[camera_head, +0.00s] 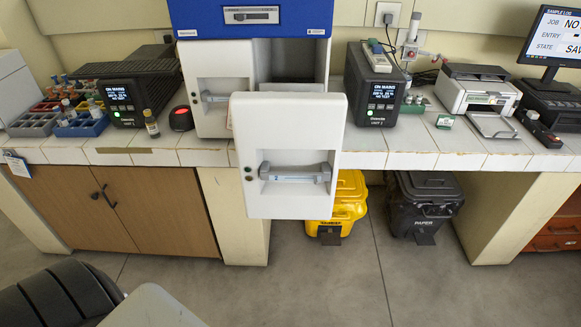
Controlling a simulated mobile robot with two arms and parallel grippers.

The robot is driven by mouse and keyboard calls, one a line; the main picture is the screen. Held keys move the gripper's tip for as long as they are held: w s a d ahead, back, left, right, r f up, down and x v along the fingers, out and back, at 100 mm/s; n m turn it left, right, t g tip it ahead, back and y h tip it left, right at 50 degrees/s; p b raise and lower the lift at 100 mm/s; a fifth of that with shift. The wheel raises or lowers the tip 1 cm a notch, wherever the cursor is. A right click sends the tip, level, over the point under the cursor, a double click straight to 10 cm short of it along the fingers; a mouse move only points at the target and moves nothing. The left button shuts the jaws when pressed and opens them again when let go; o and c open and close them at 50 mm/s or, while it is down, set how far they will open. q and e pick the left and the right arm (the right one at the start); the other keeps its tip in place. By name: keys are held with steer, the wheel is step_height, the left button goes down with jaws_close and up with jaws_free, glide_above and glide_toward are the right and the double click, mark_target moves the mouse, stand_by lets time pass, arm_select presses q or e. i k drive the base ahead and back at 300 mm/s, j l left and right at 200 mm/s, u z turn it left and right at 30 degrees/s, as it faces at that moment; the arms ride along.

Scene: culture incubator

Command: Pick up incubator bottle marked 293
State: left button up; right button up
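The culture incubator is a white cabinet with a blue top (250,20) on the bench. Its right-hand white front (290,205) with a recessed grey handle (295,173) stands forward of the bench edge, and the right bay behind it (292,60) is open. What is inside that bay is mostly hidden by the front. The left white front (209,75) sits back in the cabinet. A small dark bottle with a yellowish label (152,124) stands on the bench left of the incubator; its marking is not readable. No bottle marked 293 is legible. Neither gripper shows.
Dark display units (372,105) and (126,99) flank the incubator. A printer (478,92) and monitor (553,35) stand at right, tube racks (82,126) at left. Yellow (350,197) and black (424,195) bins stand under the bench. The middle floor is clear.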

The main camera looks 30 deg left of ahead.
mark_target(96, 110)
steer(key=j+u, duration=0.2)
steer(key=u, duration=0.15)
steer(key=j+u, duration=0.2)
steer(key=u, duration=0.15)
steer(key=i+j+u, duration=0.1)
steer(key=u, duration=0.25)
steer(key=i+j+u, duration=0.15)
steer(key=j, duration=0.4)
steer(key=i+j+u, duration=0.1)
steer(key=i+j, duration=0.3)
steer(key=i+j+u, duration=0.15)
steer(key=i+j, duration=0.15)
steer(key=j, duration=0.3)
steer(key=i+j+u, duration=0.1)
steer(key=i+j, duration=0.2)
steer(key=j, duration=0.15)
